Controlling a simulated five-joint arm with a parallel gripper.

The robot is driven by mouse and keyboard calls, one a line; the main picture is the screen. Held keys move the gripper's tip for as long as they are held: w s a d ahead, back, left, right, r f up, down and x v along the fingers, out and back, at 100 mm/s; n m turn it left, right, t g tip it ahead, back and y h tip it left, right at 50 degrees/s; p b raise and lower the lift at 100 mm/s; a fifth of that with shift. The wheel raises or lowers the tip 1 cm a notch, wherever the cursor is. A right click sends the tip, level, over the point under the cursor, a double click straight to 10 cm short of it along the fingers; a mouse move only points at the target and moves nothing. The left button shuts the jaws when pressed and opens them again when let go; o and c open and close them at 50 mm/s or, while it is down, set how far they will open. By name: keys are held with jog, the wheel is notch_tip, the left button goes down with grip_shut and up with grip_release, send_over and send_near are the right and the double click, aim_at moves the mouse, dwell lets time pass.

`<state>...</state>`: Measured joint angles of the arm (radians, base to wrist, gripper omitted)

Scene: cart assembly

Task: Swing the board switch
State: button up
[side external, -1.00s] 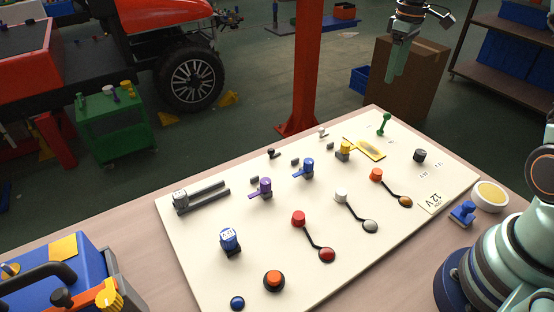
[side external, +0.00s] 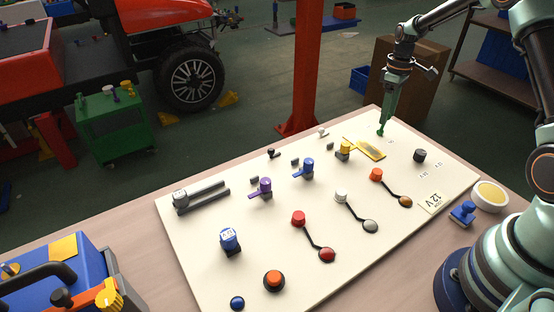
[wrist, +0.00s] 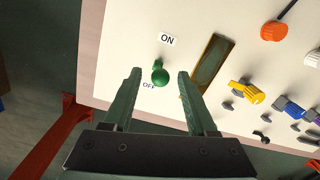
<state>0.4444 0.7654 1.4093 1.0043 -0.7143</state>
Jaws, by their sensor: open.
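The board switch is a green lever with a round knob (wrist: 160,76) near the far corner of the cream board (side external: 285,215). In the wrist view, the ON label is above it and the OFF label is below left, beside the knob. My gripper (wrist: 159,73) is open, with one finger on each side of the knob and visible gaps between. In the side view, my gripper (side external: 384,127) is down over the switch (side external: 380,133) and hides most of the lever.
A yellow plate (side external: 369,150) lies close beside the switch. A yellow knob (side external: 344,148), a dark knob (side external: 420,155) and an orange knob (side external: 376,174) stand nearby on the board. A red post (side external: 301,70) rises behind it.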

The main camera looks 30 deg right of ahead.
jog(key=shift+f, duration=0.8)
grip_shut()
jog(key=shift+a+r, duration=0.1)
dwell(0.9)
